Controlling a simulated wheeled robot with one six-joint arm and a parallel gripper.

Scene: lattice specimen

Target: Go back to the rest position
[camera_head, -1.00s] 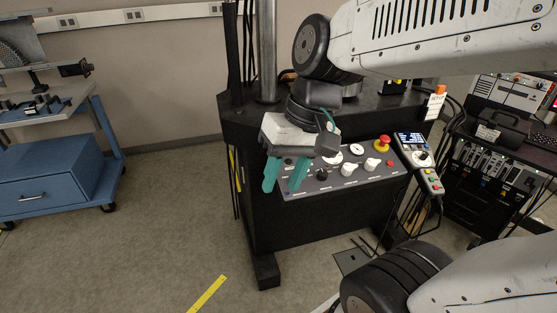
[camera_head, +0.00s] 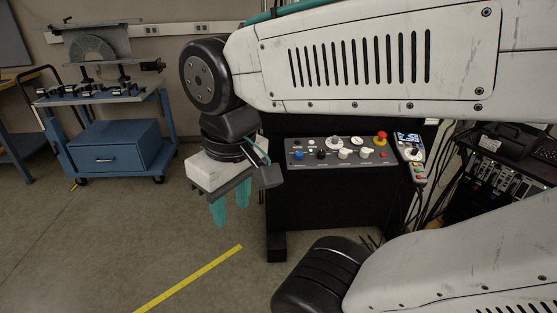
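My gripper (camera_head: 231,209) hangs from my arm left of the middle of the picture, its two teal fingers pointing down. A gap shows between the fingers and nothing is seen between them. It is left of and in front of the black machine (camera_head: 315,222), apart from its control panel. The control panel (camera_head: 328,167) shows a row of knobs and buttons, with a red emergency stop knob (camera_head: 380,138) at its right end. My upper arm link hides the machine's upper part.
A blue cart (camera_head: 112,157) with a drawer and a cutting tool stands at the back left. A handheld pendant (camera_head: 412,152) hangs right of the panel, beside cables and rack equipment (camera_head: 492,178). A yellow line (camera_head: 190,280) marks the floor. Open floor lies at left.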

